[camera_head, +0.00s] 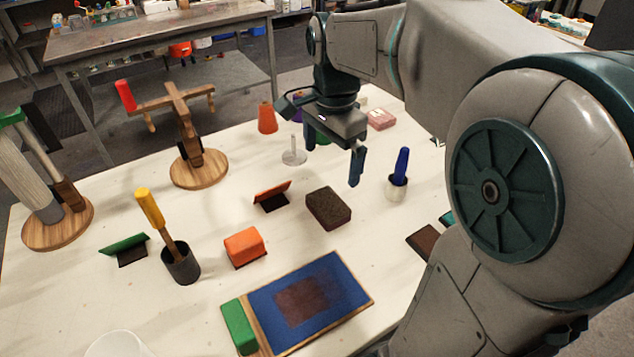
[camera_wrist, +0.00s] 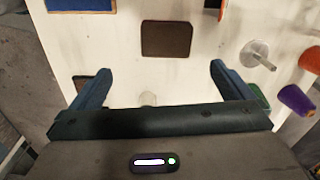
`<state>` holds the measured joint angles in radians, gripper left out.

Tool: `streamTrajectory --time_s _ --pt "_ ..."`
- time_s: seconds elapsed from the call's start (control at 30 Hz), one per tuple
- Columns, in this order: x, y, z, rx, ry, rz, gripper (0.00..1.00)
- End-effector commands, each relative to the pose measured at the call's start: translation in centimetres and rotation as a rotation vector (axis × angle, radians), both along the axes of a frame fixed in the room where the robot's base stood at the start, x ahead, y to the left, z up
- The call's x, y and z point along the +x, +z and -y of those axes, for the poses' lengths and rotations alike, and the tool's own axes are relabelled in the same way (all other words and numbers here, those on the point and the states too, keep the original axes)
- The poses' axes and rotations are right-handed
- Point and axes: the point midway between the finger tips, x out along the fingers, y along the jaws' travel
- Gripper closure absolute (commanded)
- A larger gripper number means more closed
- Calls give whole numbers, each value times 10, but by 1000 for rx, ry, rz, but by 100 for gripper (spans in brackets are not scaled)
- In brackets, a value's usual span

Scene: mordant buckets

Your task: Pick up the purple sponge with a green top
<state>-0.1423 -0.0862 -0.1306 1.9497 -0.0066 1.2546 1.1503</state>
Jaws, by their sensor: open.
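The sponge (camera_head: 328,207) is a dark block with a brownish-purple side and a dark olive-brown top; no clear green shows on it. It lies flat on the white table, right of the orange-topped scraper. In the wrist view the sponge (camera_wrist: 166,40) lies at top centre, beyond the fingertips. My gripper (camera_head: 333,154) is open and empty, above the table and behind the sponge in the head view. Both fingers show in the wrist view, apart, with white table between them (camera_wrist: 160,82). The gripper does not touch the sponge.
A blue-handled tool in a white cup (camera_head: 397,185) stands right of the sponge. A metal spindle (camera_head: 294,156) stands behind it. A blue-covered board (camera_head: 310,299) and an orange block (camera_head: 244,248) lie in front. Cones, including an orange one (camera_head: 267,118), stand farther back.

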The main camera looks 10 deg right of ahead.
Motion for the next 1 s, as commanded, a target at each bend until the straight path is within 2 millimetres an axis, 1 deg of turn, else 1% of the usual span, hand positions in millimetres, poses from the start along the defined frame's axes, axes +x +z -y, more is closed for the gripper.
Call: streamTrajectory --time_s 0.03,0.13,0.23,0.27,0.5,0.6,0.83,1.0 --pt "5 1 0 -1 -41 -10 0" --pt "11 2 0 -3 -100 -20 0" --pt "12 -6 0 -5 -122 -26 0" --pt "12 -10 -1 -4 -124 -28 0" --pt "11 -58 -1 -5 -122 -28 0" --pt "12 -72 -1 -5 -121 -27 0" --pt "13 -89 0 -5 -121 -26 0" --pt "17 -114 2 -4 -121 -29 0"
